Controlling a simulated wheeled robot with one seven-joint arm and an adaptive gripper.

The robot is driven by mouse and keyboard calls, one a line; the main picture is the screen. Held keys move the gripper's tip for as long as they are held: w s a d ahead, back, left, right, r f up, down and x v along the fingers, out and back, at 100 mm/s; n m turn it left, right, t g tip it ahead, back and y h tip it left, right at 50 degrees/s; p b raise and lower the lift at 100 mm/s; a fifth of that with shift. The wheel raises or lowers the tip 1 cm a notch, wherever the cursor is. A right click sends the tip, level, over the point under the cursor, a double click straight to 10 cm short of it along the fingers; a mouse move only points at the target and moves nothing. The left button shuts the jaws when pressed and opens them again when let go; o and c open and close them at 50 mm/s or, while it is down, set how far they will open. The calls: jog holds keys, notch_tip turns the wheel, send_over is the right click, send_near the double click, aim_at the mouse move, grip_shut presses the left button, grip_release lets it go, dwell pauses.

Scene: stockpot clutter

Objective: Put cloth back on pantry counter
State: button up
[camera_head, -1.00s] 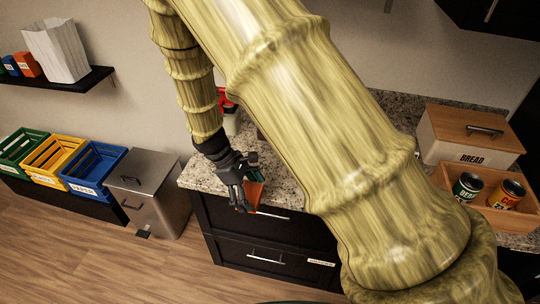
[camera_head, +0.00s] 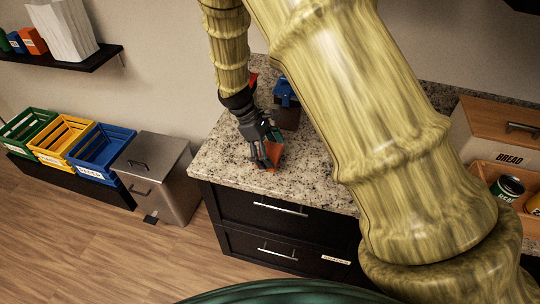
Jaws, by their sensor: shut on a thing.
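My gripper (camera_head: 266,162) is over the left part of the speckled granite counter (camera_head: 222,160), a little behind its front edge. It is shut on an orange-red cloth (camera_head: 273,152), of which only a small part shows at the fingers. The cloth is low over the counter top; I cannot tell whether it touches the surface. My arm hides part of the counter to the right.
A dark container with a blue top (camera_head: 286,92) stands on the counter just behind my gripper. A wooden bread box (camera_head: 492,130) and a wooden tray with cans (camera_head: 510,186) are at the right. A steel bin (camera_head: 160,170) and several coloured crates (camera_head: 97,150) stand left of the counter. Bare counter lies left of the gripper.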

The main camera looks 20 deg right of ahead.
aim_at(270, 156)
jog(key=f+b, duration=0.1)
jog(key=w+f, duration=0.1)
jog(key=f+b, duration=0.1)
jog(key=f, duration=0.1)
jog(key=shift+w+d+b, duration=0.1)
jog(key=shift+w+b, duration=0.2)
jog(key=shift+b, duration=0.05)
jog(key=shift+s+r, duration=0.1)
jog(key=shift+s, duration=0.3)
jog(key=shift+w+d, duration=0.1)
jog(key=shift+w, duration=0.15)
jog(key=o, duration=0.8)
jog(key=shift+s, duration=0.15)
jog(key=shift+f, duration=0.2)
jog(key=b+v, duration=0.3)
jog(key=v, duration=0.9)
jog(key=shift+r, duration=0.15)
